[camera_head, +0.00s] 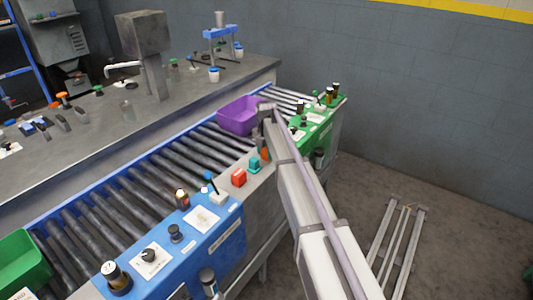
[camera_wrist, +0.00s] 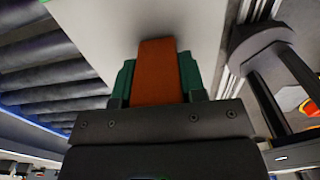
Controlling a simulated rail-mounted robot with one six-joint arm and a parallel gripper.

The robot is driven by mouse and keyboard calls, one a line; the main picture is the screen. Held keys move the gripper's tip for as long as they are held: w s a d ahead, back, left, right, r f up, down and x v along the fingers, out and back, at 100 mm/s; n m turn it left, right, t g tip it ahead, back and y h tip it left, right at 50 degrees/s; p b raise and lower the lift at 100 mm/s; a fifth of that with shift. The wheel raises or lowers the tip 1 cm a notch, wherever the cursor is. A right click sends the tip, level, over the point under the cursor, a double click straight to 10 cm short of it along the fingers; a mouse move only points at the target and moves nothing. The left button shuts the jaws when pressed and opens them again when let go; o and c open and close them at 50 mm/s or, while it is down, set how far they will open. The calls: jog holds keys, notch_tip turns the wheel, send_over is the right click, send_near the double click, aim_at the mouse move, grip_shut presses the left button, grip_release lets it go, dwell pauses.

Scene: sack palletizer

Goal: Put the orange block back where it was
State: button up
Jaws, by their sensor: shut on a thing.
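The orange block (camera_wrist: 156,72) stands out between the two green fingers of my gripper (camera_wrist: 155,80) in the wrist view. My gripper is shut on it. A pale grey surface lies behind the block; I cannot tell whether the block touches it. In the head view only a small bit of the orange block (camera_head: 265,154) shows beside my arm, at the conveyor's near edge. My arm hides most of the gripper there.
A purple bin (camera_head: 239,116) stands on the rollers behind. A blue control panel (camera_head: 195,240) and a green panel (camera_head: 318,125) flank the ledge. A green bin (camera_head: 22,264) is at far left.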

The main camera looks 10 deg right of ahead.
jog(key=o, duration=0.9)
notch_tip(320, 180, up, 13)
jog(key=p, duration=1.2)
jog(key=shift+f+p, duration=0.15)
jog(key=shift+p, duration=0.25)
jog(key=shift+f, duration=0.15)
jog(key=s+m, duration=0.9)
jog(key=s, duration=0.3)
jog(key=s+m, duration=0.9)
jog(key=s, duration=0.3)
jog(key=s+m, duration=0.8)
jog(key=s, duration=0.4)
jog(key=shift+s+m, duration=0.3)
jog(key=shift+m, duration=0.1)
